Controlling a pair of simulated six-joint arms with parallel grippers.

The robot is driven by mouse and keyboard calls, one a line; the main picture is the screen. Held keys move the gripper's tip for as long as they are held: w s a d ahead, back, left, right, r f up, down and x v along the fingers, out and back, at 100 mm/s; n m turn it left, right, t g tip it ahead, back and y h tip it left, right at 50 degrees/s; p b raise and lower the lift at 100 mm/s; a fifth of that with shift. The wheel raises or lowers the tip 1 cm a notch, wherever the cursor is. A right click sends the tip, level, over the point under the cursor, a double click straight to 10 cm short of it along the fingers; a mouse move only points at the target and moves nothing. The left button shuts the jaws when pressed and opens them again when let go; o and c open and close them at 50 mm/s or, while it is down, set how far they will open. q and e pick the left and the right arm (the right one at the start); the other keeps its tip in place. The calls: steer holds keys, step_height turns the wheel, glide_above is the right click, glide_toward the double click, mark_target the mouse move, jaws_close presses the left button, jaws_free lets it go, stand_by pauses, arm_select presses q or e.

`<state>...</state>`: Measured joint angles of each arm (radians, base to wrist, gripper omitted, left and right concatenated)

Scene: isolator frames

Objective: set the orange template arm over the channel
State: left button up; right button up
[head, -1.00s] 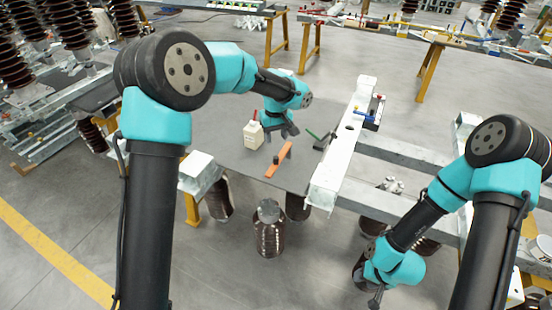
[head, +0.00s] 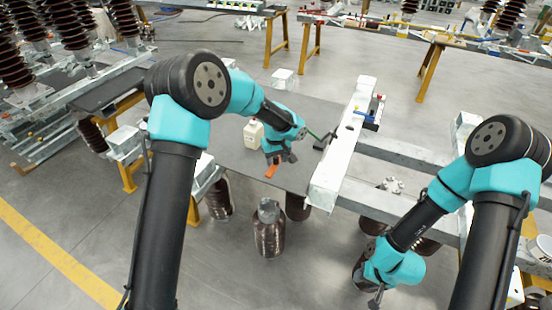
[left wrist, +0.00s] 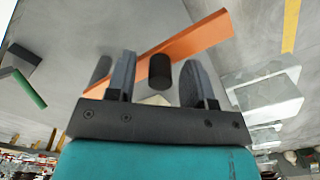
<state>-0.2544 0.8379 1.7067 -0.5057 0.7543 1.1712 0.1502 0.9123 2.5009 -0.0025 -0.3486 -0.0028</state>
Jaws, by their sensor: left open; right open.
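The orange template arm (left wrist: 196,40) lies on the grey table sheet. In the left wrist view it runs from lower left to upper right beyond my left gripper (left wrist: 156,80), with a dark cylindrical knob (left wrist: 159,72) appearing between the open fingers. In the head view only an end of the orange arm (head: 271,171) shows below my left gripper (head: 281,158), which hides the rest. I cannot tell whether the fingers touch it. The white metal channel (head: 338,160) stands to the right. My right gripper (head: 376,297) is low at the right, away from the orange arm.
A cream bottle (head: 253,133) stands just left of my left gripper. A green-handled tool (head: 316,135) lies between the gripper and channel; its green handle (left wrist: 29,88) shows in the wrist view. The grey sheet (head: 225,158) has clear room at left.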

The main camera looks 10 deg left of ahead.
arm_select(q)
steer(key=shift+c, duration=0.5)
jaws_close()
steer(key=shift+d, duration=0.15)
